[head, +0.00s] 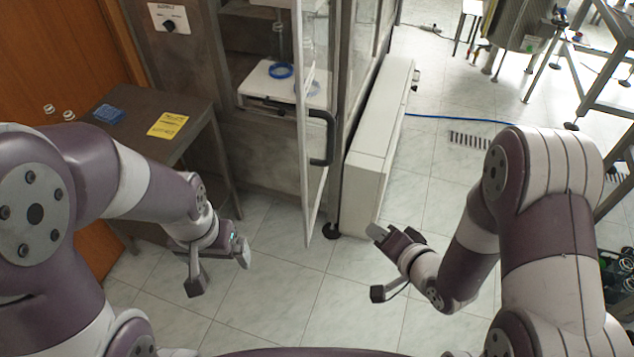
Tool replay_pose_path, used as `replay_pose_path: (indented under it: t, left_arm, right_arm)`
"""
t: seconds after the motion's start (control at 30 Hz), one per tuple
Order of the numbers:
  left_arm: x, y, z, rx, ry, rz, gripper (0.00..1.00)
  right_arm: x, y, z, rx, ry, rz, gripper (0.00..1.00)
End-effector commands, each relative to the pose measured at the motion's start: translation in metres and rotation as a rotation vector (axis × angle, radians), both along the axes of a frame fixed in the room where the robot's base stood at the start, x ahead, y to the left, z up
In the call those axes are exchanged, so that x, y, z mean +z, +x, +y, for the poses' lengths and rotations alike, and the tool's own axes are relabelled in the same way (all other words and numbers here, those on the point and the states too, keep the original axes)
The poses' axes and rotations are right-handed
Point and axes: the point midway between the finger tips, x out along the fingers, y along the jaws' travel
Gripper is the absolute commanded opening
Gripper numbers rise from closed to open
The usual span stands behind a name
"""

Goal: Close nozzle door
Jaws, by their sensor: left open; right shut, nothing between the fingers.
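The nozzle door (307,190) is a narrow framed panel, seen almost edge-on. It stands open, swung out from the machine cabinet toward me. Its black handle (327,138) is on the right face of the door. My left gripper (221,273) is open and empty, left of the door and apart from it. My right gripper (373,262) is shut and empty, right of the door and apart from it, low over the floor. Inside the cabinet a white platform (262,84) holds a blue ring (280,71), and part of it shows through the door panel.
A long white box (381,130) stands on the floor right of the door. Tiled floor (285,300) between my grippers is clear.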

Motion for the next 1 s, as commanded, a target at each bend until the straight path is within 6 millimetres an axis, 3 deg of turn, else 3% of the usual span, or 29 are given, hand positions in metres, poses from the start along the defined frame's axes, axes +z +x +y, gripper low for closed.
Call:
replay_pose_path:
  t: [0.13, 0.23, 0.47, 0.83, 1.0]
  left_arm:
    - [0.000, 0.000, 0.000, 0.000, 0.000, 0.000, 0.96]
    - [0.000, 0.000, 0.000, 0.000, 0.000, 0.000, 0.96]
    - [0.004, 0.000, 0.000, 0.000, 0.000, 0.000, 0.96]
    - [0.017, 0.000, 0.000, 0.000, 0.000, 0.000, 0.96]
    - [0.023, 0.000, 0.000, 0.000, 0.000, 0.000, 0.96]
  right_arm:
    - [0.064, 0.010, 0.025, -0.024, 0.465, -0.156, 0.00]
    - [0.089, 0.011, 0.028, -0.032, 0.639, -0.183, 0.00]
    - [0.093, 0.031, 0.042, -0.038, 0.676, -0.169, 0.00]
    - [0.094, 0.097, 0.086, -0.042, 0.674, -0.169, 0.00]
    - [0.093, 0.100, 0.111, -0.043, 0.673, -0.167, 0.00]
